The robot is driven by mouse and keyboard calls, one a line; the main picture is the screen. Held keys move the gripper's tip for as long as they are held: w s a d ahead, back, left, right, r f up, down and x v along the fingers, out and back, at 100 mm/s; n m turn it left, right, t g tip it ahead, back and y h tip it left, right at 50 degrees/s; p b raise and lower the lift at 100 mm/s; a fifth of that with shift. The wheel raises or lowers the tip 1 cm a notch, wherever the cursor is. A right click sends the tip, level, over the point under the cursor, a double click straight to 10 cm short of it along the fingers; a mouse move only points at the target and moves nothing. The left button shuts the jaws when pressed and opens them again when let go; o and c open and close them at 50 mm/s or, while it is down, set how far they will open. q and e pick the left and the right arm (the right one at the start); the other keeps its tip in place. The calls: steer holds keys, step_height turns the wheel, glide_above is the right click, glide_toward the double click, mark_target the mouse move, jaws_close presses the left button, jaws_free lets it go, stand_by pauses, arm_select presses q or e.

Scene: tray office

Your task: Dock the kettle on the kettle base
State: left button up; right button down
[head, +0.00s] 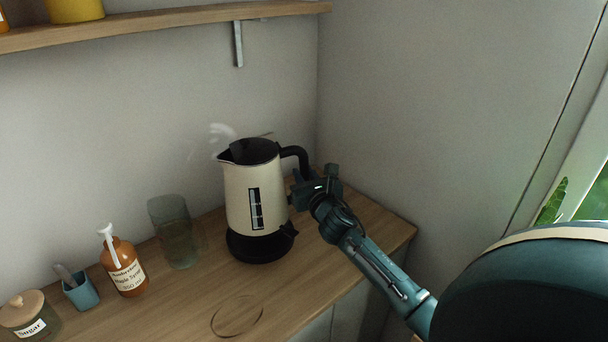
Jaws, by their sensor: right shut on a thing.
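The cream kettle (240,205) with a black lid and a black handle (298,156) is upright on the right part of the wooden counter, its spout pointing left. The black kettle base (260,246) is directly under it; the kettle looks seated on it, with no gap that I can make out. My right gripper (301,186) comes in from the lower right and is shut on the kettle handle, at the kettle's right side. The fingertips are partly hidden by the gripper's body. My left gripper is not in view.
A grey-green glass (172,234), a maple syrup bottle (123,268), a small blue cup (80,291) and a sugar jar (28,318) stand left of the kettle. A thin ring mark (237,336) is on the counter in front. A wooden shelf (190,22) hangs above.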

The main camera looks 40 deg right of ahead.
steer(key=shift+f+b, duration=1.3)
steer(key=shift+f, duration=0.25)
steer(key=shift+f+b, duration=0.35)
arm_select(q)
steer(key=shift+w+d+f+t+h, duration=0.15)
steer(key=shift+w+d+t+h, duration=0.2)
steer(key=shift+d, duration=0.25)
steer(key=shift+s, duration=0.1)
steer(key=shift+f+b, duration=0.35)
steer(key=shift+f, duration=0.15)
arm_select(e)
steer(key=shift+f, duration=0.65)
